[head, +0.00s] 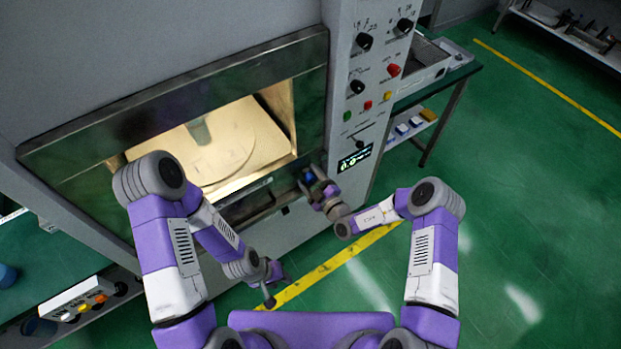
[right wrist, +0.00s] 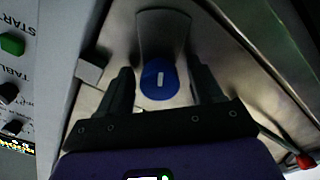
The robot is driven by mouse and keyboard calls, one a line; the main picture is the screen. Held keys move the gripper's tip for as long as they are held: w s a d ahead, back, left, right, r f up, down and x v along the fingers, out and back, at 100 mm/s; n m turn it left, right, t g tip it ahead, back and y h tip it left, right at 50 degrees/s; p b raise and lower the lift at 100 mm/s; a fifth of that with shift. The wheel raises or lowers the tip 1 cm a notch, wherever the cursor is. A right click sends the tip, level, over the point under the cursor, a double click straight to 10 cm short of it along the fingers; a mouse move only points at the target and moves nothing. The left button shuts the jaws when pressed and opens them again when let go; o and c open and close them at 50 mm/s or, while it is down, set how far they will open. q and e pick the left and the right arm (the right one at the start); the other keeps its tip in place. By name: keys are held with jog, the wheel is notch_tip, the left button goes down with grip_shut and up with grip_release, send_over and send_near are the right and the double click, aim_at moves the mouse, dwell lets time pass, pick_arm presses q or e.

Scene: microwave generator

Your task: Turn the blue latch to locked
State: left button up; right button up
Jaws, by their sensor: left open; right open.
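The blue latch (right wrist: 158,80) is a round blue knob with a short white mark, on a metal part of the machine front. In the right wrist view it lies between the two fingers of my right gripper (right wrist: 160,88), which is open with a gap on each side. In the head view the latch (head: 308,175) is a small blue spot at the lower right corner of the opening, with my right gripper (head: 310,180) right at it. My left gripper (head: 270,285) is open and empty, low in front of the machine, away from the latch.
The lit chamber (head: 215,145) shows a round plate inside. A control panel (head: 370,75) with knobs and buttons rises right of the opening. In the right wrist view a green START button (right wrist: 12,44) is at left and a red knob (right wrist: 305,160) at lower right. Green floor is free at right.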

jog(key=shift+c, duration=0.5)
jog(key=c, duration=0.9)
jog(key=shift+d+n, duration=0.1)
jog(key=shift+n, duration=0.2)
jog(key=n+p, duration=0.1)
jog(key=n, duration=0.2)
jog(key=shift+w+r+n, duration=0.1)
jog(key=shift+n, duration=0.2)
jog(key=n+p, duration=0.1)
jog(key=n, duration=0.3)
jog(key=shift+n+p, duration=0.3)
jog(key=shift+p, duration=0.05)
jog(key=shift+c, duration=0.2)
jog(key=n+p, duration=0.2)
jog(key=n, duration=0.3)
jog(key=shift+o, duration=0.3)
jog(key=shift+f+n+p, duration=0.15)
jog(key=shift+n+p, duration=0.1)
jog(key=shift+n, duration=0.75)
jog(key=shift+f+n+p, duration=0.1)
jog(key=shift+n+p, duration=0.15)
jog(key=shift+n, duration=0.75)
